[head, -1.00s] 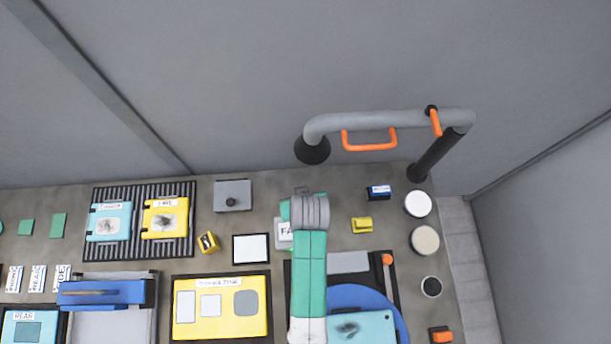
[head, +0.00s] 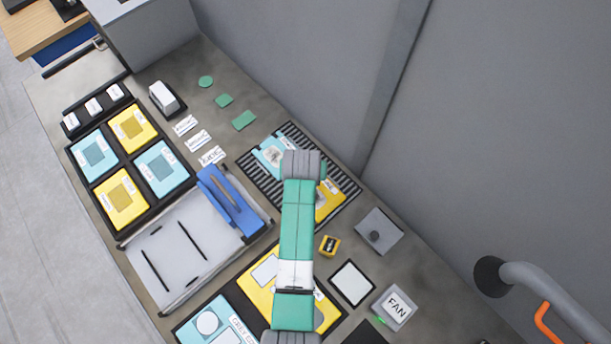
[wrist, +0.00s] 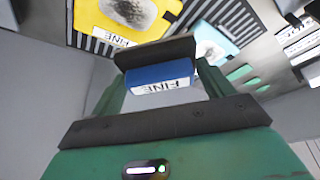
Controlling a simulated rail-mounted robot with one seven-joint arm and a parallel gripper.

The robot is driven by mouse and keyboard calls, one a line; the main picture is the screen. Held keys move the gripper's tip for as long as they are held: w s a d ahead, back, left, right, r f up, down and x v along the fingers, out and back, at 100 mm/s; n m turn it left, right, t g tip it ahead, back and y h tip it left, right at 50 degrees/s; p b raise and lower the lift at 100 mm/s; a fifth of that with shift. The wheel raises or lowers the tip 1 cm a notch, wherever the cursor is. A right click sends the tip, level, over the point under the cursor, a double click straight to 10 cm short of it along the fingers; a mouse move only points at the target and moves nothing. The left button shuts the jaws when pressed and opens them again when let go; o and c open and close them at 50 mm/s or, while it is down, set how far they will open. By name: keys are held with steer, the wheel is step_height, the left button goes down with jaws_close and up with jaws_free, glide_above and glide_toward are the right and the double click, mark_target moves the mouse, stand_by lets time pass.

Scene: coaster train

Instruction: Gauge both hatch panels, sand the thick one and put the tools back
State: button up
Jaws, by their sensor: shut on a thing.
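My gripper (wrist: 160,88) is shut on a small blue block (wrist: 160,76) with a white label reading FINE, as the wrist view shows. In the head view my wrist is over the black ribbed mat (head: 349,186), and the block is hidden there. On the mat lie a light-blue plate (head: 268,153) and a yellow plate (head: 330,203), partly covered by my arm. The yellow plate (wrist: 128,14) is labelled FINE and has a dark smudge. I cannot tell whether the block touches anything. I cannot tell which panels are the hatch panels.
A black tray (head: 109,165) holds several yellow and light-blue panels. A blue tool (head: 230,200) sits across a grey board (head: 170,262). A small yellow item (head: 329,245), a black-framed white square (head: 352,283) and a FAN block (head: 394,307) lie beside the arm. A grey pipe (head: 540,283) stands right.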

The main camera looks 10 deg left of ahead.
mark_target(323, 202)
steer(key=shift+f, duration=0.15)
step_height(323, 202, down, 7)
steer(key=b, duration=0.7)
steer(key=shift+f, duration=0.15)
steer(key=shift+s+d+f+p, duration=0.15)
steer(key=shift+s+d+p, duration=0.65)
steer(key=shift+d, duration=0.2)
steer(key=shift+c, duration=0.3)
steer(key=shift+s+d+p, duration=0.85)
steer(key=shift+s+d, duration=1)
steer(key=shift+d, duration=0.15)
steer(key=shift+f+b, duration=0.4)
steer(key=shift+b, duration=0.1)
steer(key=shift+w+a+r, duration=0.2)
steer(key=shift+w+a, duration=0.45)
steer(key=shift+w+a+b, duration=1.4)
steer(key=shift+w+a, duration=0.5)
steer(key=shift+a, duration=0.3)
step_height(323, 202, up, 3)
steer(key=shift+a+f+p, duration=0.15)
steer(key=shift+p, duration=0.75)
step_height(323, 202, up, 6)
steer(key=p, duration=0.5)
steer(key=shift+w+f, duration=0.1)
steer(key=shift+f, duration=0.05)
